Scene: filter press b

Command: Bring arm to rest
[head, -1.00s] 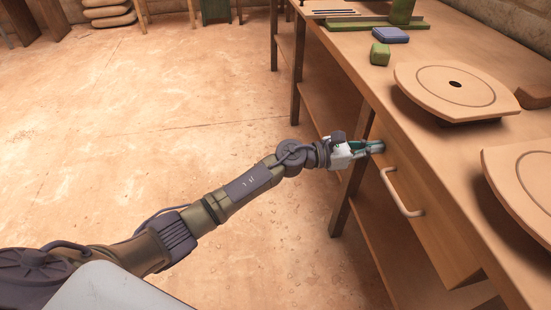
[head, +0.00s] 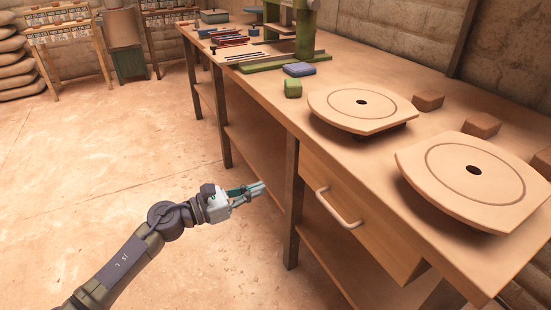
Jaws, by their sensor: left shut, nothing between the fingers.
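My left gripper (head: 261,188) is shut and empty. It hangs in front of the long wooden workbench (head: 255,110), below the level of its top and to the left of the drawer (head: 350,212). The gripper appears clear of the bench leg to its right. My left arm reaches up from the bottom left over the floor. My right gripper is not in the head view.
The drawer has a pale handle (head: 338,208) and stands partly out. Two plates with centre holes, a farther one (head: 352,98) and a nearer one (head: 440,165), lie on the bench. Open floor (head: 100,180) spreads left.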

